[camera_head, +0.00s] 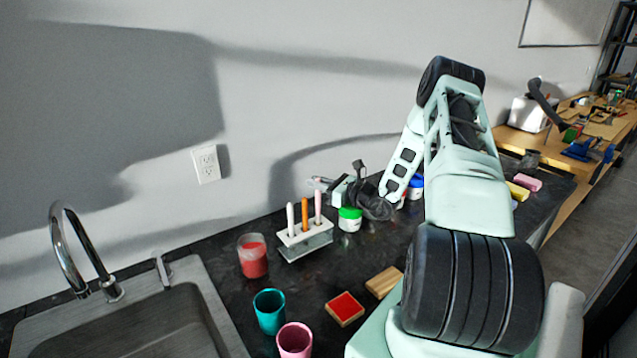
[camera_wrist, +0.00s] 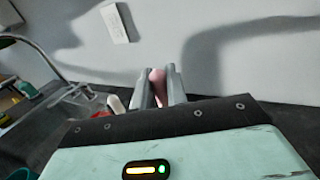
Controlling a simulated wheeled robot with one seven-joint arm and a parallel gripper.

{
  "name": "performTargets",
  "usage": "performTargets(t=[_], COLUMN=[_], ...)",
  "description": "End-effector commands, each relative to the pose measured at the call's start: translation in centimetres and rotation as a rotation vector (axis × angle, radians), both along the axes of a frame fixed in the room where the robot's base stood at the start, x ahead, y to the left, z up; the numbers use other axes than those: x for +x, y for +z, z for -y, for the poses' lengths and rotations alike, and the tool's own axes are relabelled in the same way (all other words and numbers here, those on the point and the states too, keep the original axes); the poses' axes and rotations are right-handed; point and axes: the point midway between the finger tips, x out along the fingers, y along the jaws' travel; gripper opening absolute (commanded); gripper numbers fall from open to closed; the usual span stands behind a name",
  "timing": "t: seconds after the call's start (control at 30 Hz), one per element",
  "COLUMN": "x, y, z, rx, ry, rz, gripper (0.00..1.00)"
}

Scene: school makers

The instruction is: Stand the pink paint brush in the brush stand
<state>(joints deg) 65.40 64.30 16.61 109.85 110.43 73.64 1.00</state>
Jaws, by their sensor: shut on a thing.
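The brush stand (camera_head: 306,246) is a small pale rack on the dark counter, below the wall outlet. In the wrist view my gripper (camera_wrist: 161,88) is shut on a pink thing (camera_wrist: 158,84), which looks like the pink brush. Its lower end is hidden there. I cannot tell whether the brush is seated in its hole or held just over it.
A jar of red paint (camera_head: 253,258) stands left of the stand, a green-lidded jar (camera_head: 349,220) to its right. A teal cup (camera_head: 269,311), a pink cup (camera_head: 294,341), a red pad (camera_head: 345,309) and a wooden block (camera_head: 383,282) are in front. The sink (camera_head: 205,300) is left.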

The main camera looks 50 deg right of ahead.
Motion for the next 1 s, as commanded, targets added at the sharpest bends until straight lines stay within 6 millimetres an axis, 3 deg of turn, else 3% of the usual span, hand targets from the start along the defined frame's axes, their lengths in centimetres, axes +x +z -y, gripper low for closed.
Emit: performTargets(t=[0.53,1.0], x=[0.0,0.0], y=[-2.7,-3.2], z=[0.0,0.0], rx=[0.000,0.000], ry=[0.000,0.000], rz=[0.000,0.001], gripper=[0.00,0.00])
